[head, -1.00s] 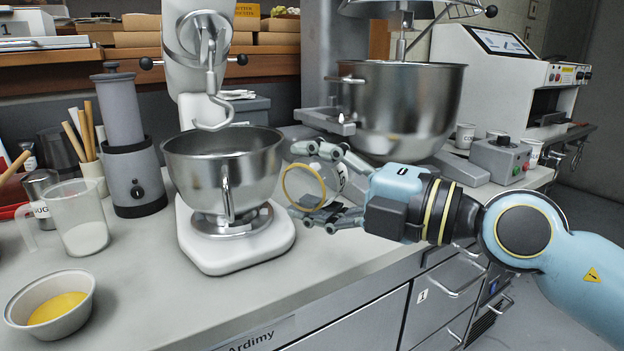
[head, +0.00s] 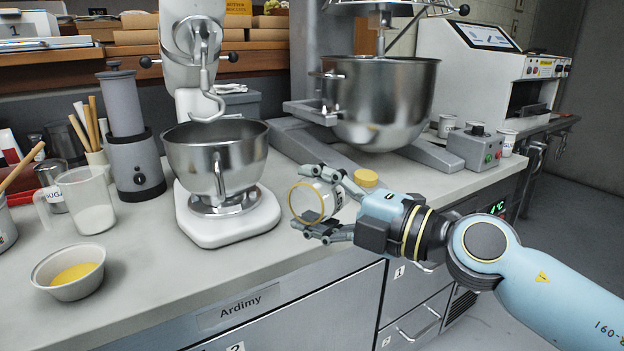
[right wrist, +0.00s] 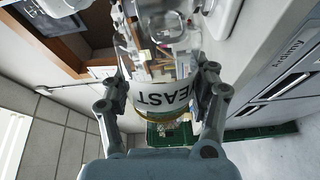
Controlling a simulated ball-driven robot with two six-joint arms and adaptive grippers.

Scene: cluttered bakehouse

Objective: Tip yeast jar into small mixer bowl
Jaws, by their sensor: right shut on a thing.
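My right gripper (head: 312,204) is shut on the yeast jar (head: 330,199), a clear jar with a white label and a gold rim. The jar lies tipped on its side, its rim end facing left. In the right wrist view, the jar (right wrist: 165,98) sits between the fingers with "YEAST" on its label. Its contents cannot be made out. The small mixer bowl (head: 205,155) is steel and stands on the white mixer base (head: 222,228), under the raised hook. The jar is to the right of the bowl, apart from it and lower than its rim. My left gripper is not in view.
A yellow lid (head: 366,178) lies on the counter behind my gripper. A large mixer bowl (head: 385,100) stands at the back right. A measuring jug (head: 88,202), a grey grinder (head: 132,150) and a dish with yellow contents (head: 70,268) stand left.

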